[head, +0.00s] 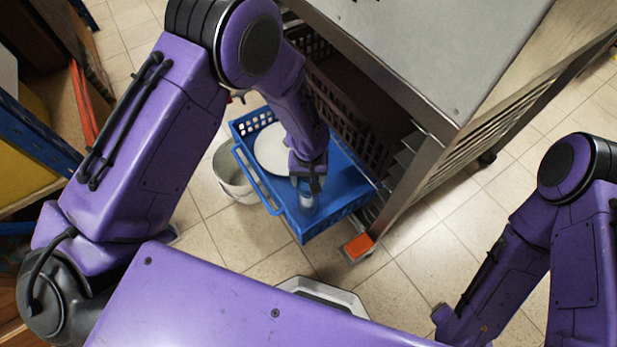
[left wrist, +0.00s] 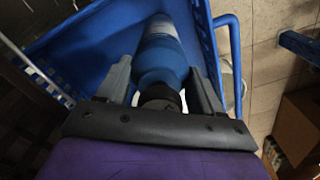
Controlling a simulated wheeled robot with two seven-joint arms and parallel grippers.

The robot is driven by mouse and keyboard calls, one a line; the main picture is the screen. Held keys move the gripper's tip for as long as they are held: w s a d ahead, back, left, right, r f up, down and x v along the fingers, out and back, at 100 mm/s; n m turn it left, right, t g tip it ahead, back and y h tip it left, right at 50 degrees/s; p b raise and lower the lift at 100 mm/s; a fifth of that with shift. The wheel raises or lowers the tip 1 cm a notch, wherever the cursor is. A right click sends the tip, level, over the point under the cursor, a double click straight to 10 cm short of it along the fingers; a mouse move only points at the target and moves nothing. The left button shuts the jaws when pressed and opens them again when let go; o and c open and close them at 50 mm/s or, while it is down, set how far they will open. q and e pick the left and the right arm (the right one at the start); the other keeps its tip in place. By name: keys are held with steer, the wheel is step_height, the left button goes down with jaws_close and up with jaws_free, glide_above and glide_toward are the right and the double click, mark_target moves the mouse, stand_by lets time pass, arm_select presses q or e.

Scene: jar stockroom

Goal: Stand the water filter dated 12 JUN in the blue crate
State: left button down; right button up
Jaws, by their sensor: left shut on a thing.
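My left gripper (head: 307,186) points down into the blue crate (head: 338,217) and is shut on a blue, bottle-shaped water filter (head: 306,201). In the left wrist view the filter (left wrist: 160,58) has a pale label band and a dark neck between the two grey fingers (left wrist: 160,88). No date can be read on it. The blue crate (left wrist: 75,38) lies beyond and around it in that view. The filter is within the crate's outline; I cannot tell whether its base touches the crate floor. My right arm shows at the right, but its gripper is out of sight.
A round white thing (head: 270,150) lies in the crate, left of my gripper. A white bucket (head: 229,178) stands on the floor left of the crate. A metal cabinet (head: 440,60) with dark crates on its shelves stands close on the right. Tiled floor is clear in front.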

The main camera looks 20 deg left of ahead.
arm_select(q)
steer(key=shift+c, duration=0.8)
jaws_free()
steer(key=shift+f, duration=0.1)
step_height(320, 180, up, 12)
steer(key=p, duration=0.2)
steer(key=shift+r+p, duration=0.2)
steer(key=shift+p, duration=0.2)
